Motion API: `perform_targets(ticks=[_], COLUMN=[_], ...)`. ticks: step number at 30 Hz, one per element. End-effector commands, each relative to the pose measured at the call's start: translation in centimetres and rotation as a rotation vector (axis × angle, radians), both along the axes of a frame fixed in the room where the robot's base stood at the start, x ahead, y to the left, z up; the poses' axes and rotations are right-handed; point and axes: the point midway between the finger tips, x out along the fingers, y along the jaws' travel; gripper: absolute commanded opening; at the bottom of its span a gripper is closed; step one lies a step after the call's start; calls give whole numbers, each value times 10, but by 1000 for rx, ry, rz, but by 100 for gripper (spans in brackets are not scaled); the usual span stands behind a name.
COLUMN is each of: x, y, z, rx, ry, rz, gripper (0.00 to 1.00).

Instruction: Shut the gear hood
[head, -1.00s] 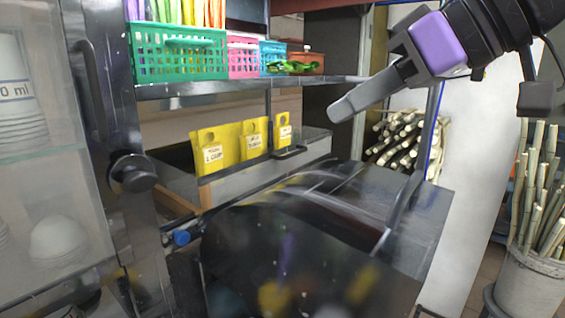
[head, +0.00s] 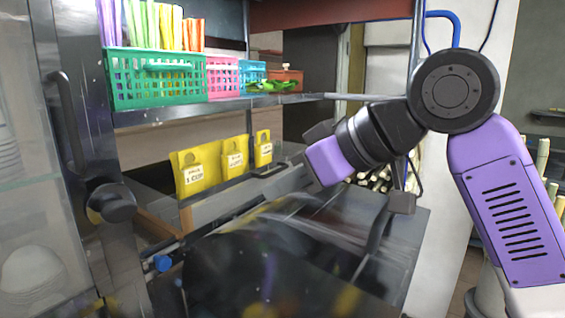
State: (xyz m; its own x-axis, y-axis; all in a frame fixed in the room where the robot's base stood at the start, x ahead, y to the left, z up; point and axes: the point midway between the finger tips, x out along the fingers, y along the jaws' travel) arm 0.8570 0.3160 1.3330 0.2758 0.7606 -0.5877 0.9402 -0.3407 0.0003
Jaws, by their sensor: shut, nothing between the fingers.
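The gear hood looks to be the glossy black curved cover (head: 235,265) in the lower middle of the head view, close to me. How far open it stands I cannot tell. My gripper (head: 320,160), with a purple and dark grey body, is above and behind the cover's upper right part. It is empty. Its fingers are mostly hidden behind its own body, and I cannot tell whether it touches the hood.
A shelf (head: 225,101) with green (head: 160,82), pink and blue baskets crosses above. Yellow cup signs (head: 200,172) stand behind the hood. A glass-sided cabinet (head: 40,190) with a dark knob (head: 112,203) is close on the left. Sugarcane stalks (head: 375,178) show behind my arm.

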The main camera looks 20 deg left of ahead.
Motion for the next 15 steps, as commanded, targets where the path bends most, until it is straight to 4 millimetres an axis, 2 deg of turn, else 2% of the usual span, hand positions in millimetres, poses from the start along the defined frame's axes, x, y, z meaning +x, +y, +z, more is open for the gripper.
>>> perform_targets(ticks=[15], x=[-1], y=[-3], z=[-7], rx=[3], ry=[0], rz=[-1], gripper=[0])
